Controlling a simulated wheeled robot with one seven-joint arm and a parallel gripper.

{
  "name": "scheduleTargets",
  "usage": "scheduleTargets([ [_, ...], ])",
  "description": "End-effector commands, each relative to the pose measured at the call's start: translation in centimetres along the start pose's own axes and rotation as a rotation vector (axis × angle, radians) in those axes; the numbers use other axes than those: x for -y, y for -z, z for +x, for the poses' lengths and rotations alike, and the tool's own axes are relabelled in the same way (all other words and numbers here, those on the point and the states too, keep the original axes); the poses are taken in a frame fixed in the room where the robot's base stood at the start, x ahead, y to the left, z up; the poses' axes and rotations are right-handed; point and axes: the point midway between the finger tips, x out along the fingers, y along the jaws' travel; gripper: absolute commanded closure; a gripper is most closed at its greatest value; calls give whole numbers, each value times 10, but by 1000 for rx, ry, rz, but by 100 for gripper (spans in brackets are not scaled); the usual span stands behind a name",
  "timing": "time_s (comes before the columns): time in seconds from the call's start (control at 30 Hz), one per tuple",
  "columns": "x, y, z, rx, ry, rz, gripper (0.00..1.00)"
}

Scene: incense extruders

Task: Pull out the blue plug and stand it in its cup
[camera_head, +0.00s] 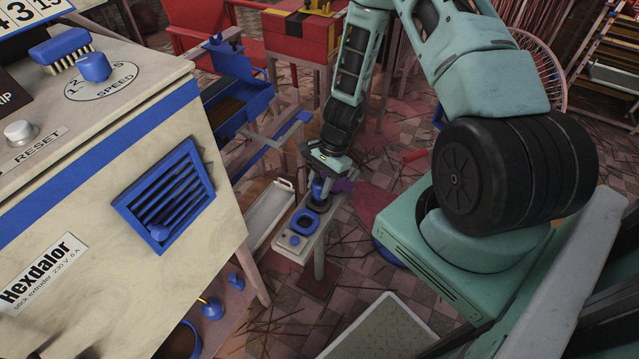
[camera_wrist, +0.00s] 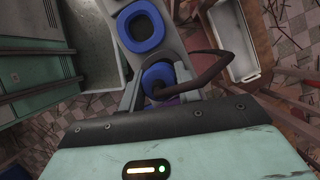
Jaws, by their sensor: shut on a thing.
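My gripper (camera_head: 321,180) points down over a narrow pale bench. It is shut on the blue plug (camera_head: 317,191), which shows just below the fingers. In the wrist view the blue plug (camera_wrist: 156,73) sits between the fingertips, partly hidden by a dark curved piece (camera_wrist: 215,62) that passes across it. A blue cup (camera_head: 305,222) with a dark open middle stands on the bench close in front of the plug. The cup also shows at the top of the wrist view (camera_wrist: 152,40). I cannot tell whether the plug's lower end is clear of the bench.
The large extruder cabinet (camera_head: 100,200) fills the left. A purple thing (camera_head: 342,185) shows just right of the plug.

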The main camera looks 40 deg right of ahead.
Motion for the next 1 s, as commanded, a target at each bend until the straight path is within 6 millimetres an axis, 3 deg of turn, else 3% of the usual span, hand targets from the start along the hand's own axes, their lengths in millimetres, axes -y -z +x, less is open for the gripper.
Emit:
scheduleTargets([
  [1.0, 0, 7, 17, 0, 0, 1, 90],
])
